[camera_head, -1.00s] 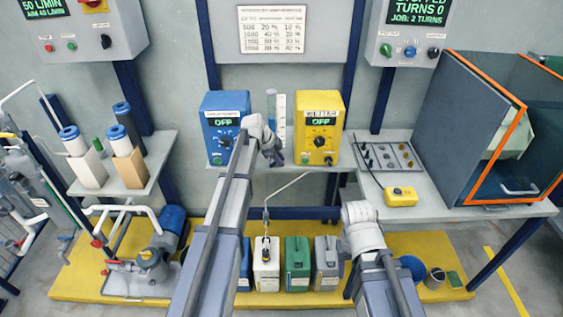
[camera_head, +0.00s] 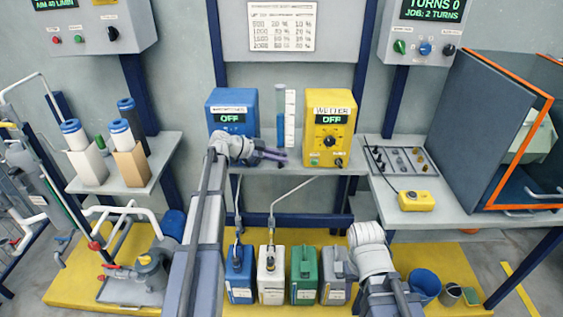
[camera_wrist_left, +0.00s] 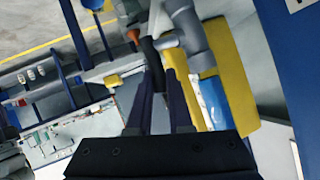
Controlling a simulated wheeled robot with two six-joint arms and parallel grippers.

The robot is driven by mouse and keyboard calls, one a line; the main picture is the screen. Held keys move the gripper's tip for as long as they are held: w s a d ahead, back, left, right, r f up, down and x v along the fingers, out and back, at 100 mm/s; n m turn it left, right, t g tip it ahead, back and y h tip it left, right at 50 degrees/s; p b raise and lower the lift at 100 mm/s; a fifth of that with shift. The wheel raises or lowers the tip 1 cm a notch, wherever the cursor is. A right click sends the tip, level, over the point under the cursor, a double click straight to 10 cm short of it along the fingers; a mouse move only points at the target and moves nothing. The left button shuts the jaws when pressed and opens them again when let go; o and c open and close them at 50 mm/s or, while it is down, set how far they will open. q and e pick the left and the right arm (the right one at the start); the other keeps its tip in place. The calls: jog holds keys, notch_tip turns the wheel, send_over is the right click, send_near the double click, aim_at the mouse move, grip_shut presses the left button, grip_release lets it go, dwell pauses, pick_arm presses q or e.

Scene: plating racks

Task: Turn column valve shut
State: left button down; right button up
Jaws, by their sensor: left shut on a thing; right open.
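The clear measuring column (camera_head: 281,112) stands upright between the blue pump (camera_head: 231,112) and the yellow wetter pump (camera_head: 328,125), with blue liquid in its lower part. My left gripper (camera_head: 278,156) is just below the column's foot, fingers pointing right. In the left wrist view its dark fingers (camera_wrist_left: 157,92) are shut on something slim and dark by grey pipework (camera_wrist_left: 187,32). I take it for the column valve, but its shape and angle are largely hidden. My right gripper (camera_head: 348,265) is open at the lower right, mostly hidden by its white wrist.
Both pump displays read OFF. Blue, white, green and grey cans (camera_head: 303,277) stand on the yellow floor plate below. A shelf with filter cartridges (camera_head: 128,160) is at left. A bench with a yellow box (camera_head: 416,201) and an orange-edged cabinet (camera_head: 475,120) is at right.

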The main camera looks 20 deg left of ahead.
dwell(0.3)
pick_arm(q)
jog(key=c, duration=0.8)
grip_release()
jog(key=shift+c, duration=0.2)
jog(key=shift+a, duration=0.1)
jog(key=p+v, duration=0.3)
jog(key=v, duration=0.4)
jog(key=shift+s+a, duration=0.25)
jog(key=shift+a, duration=0.05)
